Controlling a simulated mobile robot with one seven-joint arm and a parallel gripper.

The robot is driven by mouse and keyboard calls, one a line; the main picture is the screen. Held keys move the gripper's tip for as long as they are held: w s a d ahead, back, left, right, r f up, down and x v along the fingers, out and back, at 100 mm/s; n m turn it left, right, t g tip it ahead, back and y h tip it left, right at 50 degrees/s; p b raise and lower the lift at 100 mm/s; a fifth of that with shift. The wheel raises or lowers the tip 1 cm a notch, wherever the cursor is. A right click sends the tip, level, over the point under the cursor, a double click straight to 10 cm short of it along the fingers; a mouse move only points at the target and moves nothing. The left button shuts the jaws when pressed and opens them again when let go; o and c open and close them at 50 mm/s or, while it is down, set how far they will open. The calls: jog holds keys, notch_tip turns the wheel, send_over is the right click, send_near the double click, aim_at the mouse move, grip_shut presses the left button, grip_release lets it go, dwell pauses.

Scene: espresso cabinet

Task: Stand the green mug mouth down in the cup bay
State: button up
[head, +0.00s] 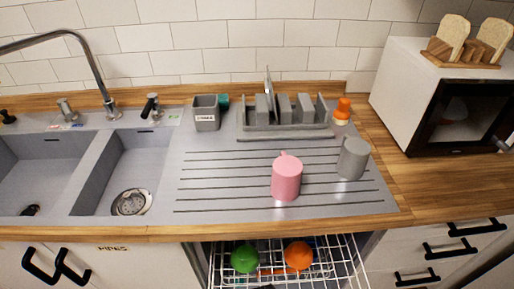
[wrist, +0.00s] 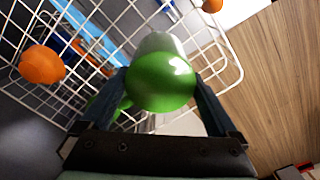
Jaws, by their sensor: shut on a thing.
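The green mug (head: 245,258) shows as a rounded green shape at the wire rack (head: 335,243) of the pulled-out basket below the counter. In the wrist view the green mug (wrist: 163,84) is between the two fingers of my gripper (wrist: 158,76), which is shut on it. Its smooth, shiny rounded end faces the wrist camera, and a bit of its handle shows by the left finger. Its mouth is hidden. My gripper does not show in the head view. I cannot tell whether the mug touches the wires, or which part of the rack is the cup bay.
An orange rounded piece (head: 298,255) is right of the green mug in the rack. On the drainboard stand a pink mug (head: 286,178), a grey mug (head: 352,158), a grey holder (head: 206,113) and a grey dish rack (head: 285,132). A microwave (head: 410,75) stands at right.

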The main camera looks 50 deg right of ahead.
jog(key=shift+f+b, duration=3.7)
jog(key=shift+f, duration=0.9)
jog(key=shift+f, duration=0.4)
jog(key=o, duration=1.3)
notch_tip(320, 180, up, 13)
jog(key=p, duration=0.2)
jog(key=shift+p, duration=0.35)
